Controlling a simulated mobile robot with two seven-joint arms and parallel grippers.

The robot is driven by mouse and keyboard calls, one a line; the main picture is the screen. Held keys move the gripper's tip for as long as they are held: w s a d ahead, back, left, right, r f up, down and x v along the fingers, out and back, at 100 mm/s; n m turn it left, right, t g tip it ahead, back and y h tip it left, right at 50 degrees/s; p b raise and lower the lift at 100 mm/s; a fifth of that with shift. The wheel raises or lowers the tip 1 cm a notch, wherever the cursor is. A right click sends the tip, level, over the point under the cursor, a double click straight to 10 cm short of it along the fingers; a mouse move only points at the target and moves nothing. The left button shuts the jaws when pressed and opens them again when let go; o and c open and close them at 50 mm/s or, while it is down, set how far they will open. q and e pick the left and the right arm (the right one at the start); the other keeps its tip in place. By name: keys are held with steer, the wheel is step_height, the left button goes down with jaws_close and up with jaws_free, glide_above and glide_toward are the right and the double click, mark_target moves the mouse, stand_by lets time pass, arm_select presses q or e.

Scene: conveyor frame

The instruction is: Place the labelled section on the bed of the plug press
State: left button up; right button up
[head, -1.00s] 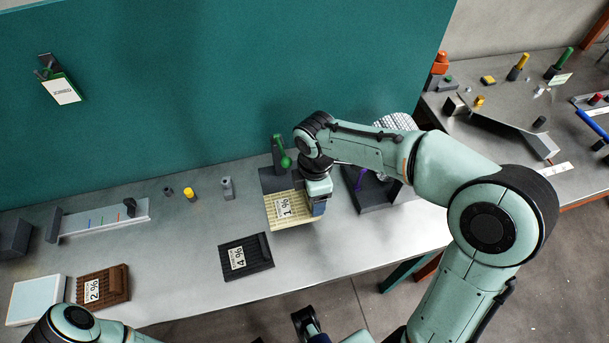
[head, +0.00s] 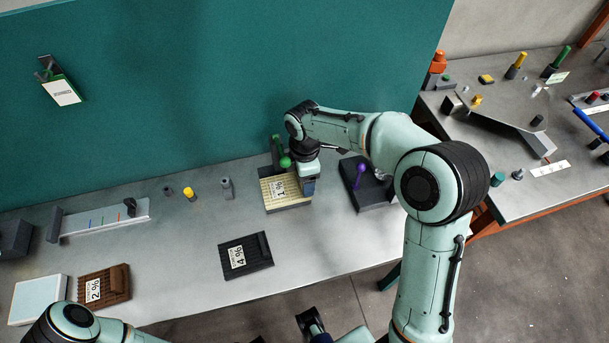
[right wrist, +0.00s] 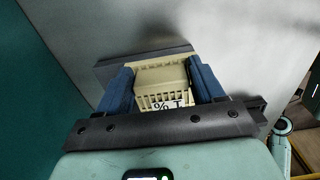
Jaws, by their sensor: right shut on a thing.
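A cream ribbed section (head: 268,201) with a "1 %" label is over the dark bed (head: 291,207) of the green-lever press (head: 283,153). I cannot tell whether it rests fully on the bed. My right gripper (head: 308,184) is shut on the section's right end. The right wrist view shows the section (right wrist: 160,76) between the blue fingers (right wrist: 165,85), over a dark grey plate. A dark part with a blue tip at the bottom edge may be my left gripper (head: 312,325); its fingers are not clear.
A dark "4 %" section (head: 256,262) and a brown "2 %" section (head: 117,287) lie on the bench. A purple-lever device (head: 372,193) stands just right of my right gripper. A pale blue pad (head: 38,300) lies at left. The bench around the "4 %" section is clear.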

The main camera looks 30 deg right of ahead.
steer(key=shift+f, duration=0.2)
steer(key=o, duration=1.2)
steer(key=shift+r, duration=0.1)
step_height(320, 180, up, 12)
steer(key=p, duration=0.2)
steer(key=shift+r, duration=0.1)
